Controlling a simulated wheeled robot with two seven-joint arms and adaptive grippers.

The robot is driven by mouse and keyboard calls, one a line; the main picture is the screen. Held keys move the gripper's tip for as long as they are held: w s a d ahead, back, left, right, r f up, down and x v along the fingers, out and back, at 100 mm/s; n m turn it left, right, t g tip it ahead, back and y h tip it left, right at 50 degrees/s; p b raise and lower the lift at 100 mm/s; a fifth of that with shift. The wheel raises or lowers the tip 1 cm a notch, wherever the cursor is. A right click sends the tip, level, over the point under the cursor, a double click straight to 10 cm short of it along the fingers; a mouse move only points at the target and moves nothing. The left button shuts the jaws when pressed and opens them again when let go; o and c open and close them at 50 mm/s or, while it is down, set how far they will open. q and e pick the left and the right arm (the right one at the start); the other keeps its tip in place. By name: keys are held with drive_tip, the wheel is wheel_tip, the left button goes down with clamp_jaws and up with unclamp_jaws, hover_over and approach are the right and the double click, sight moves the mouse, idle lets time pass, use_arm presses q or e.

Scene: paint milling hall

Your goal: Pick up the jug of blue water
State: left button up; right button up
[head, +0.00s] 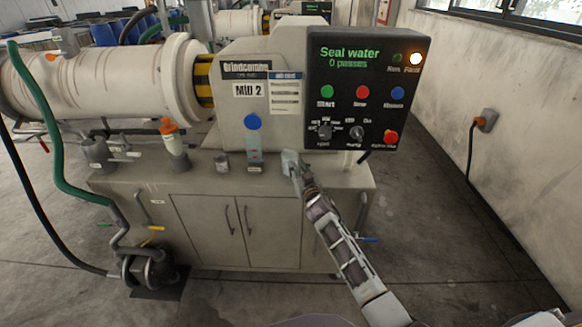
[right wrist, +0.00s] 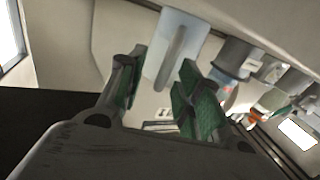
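The jug of blue water (head: 254,146) stands on the mill's grey cabinet top, pale and see-through with a blue tint. A round blue shape sits right above it; I cannot tell if it is its lid. My right gripper (head: 289,162) is just right of the jug, at about its height. In the right wrist view the pale blue jug (right wrist: 163,45) shows its upright grey handle beyond the fingertips. The right gripper (right wrist: 160,75) is open, its green-padded fingers apart and empty, with the handle nearer the right finger. My left gripper is out of view.
Left of the jug are a small grey cup (head: 222,162), an orange-topped bottle (head: 174,144) and a grey container (head: 96,152). The control panel (head: 367,90) overhangs the top at right. A green hose (head: 48,150) hangs at left.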

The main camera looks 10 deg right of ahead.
drive_tip(key=shift+c, duration=0.3)
clamp_jaws()
drive_tip(key=shift+s+r, duration=0.1)
drive_tip(key=shift+r, duration=0.1)
idle(0.5)
